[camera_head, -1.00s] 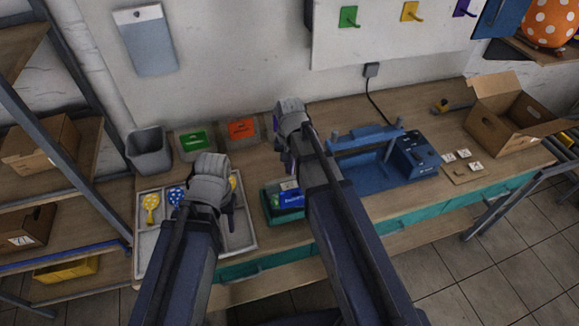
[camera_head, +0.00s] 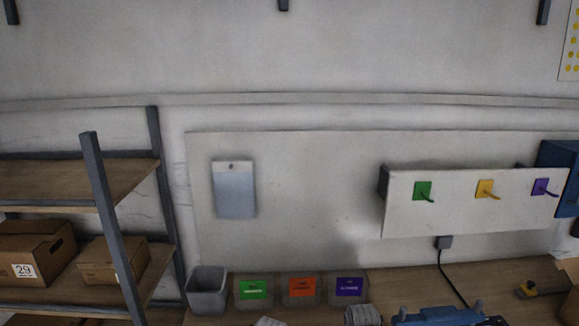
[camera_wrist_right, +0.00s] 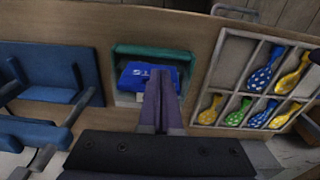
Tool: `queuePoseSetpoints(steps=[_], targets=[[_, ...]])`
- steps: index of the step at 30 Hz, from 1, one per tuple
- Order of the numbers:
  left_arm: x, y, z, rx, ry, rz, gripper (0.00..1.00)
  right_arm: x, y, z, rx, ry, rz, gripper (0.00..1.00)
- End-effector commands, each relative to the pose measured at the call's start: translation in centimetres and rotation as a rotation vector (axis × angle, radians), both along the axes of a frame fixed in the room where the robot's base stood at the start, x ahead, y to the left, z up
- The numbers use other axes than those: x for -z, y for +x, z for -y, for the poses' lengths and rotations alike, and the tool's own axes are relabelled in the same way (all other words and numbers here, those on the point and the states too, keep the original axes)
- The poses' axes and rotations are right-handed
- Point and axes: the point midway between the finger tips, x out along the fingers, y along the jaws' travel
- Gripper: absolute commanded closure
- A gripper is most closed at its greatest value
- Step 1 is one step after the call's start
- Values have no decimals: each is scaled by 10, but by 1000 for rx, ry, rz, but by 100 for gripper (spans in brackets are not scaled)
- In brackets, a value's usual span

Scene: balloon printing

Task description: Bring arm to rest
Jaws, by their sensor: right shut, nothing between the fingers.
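My right gripper (camera_wrist_right: 158,75) is shut and empty in the right wrist view. Its fingertips overlap the view of a blue packet (camera_wrist_right: 137,76) lying in a teal tray (camera_wrist_right: 185,57); I cannot tell the height between them. In the head view only a grey top part of my right arm (camera_head: 362,315) shows at the bottom edge. A small grey tip of my left arm (camera_head: 268,321) shows beside it. The left gripper itself is out of view.
A sectioned tray (camera_wrist_right: 223,45) holds several balloons. A blue machine (camera_wrist_right: 52,75) stands at left in the wrist view. In the head view, a grey bin (camera_head: 207,290) and three labelled boxes (camera_head: 302,289) line the wall. Shelving (camera_head: 100,185) stands at left.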

Motion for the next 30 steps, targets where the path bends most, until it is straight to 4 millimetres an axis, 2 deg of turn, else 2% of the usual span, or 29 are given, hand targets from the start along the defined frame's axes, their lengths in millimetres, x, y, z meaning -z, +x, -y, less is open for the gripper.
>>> queuePoseSetpoints(steps=[1,6,12,17,30], targets=[[14,0,0,1,0,0,50,15,-3,-14,-35,-10,-11,100],[35,0,0,2,1,0,50,35,-22,-51,-141,-45,-48,100],[54,0,0,3,1,0,50,54,-44,-84,-247,-88,-83,100],[57,0,0,4,1,0,50,56,-50,-93,-279,-103,-94,100],[57,0,0,4,1,0,50,55,-50,-93,-279,-103,-95,100]])
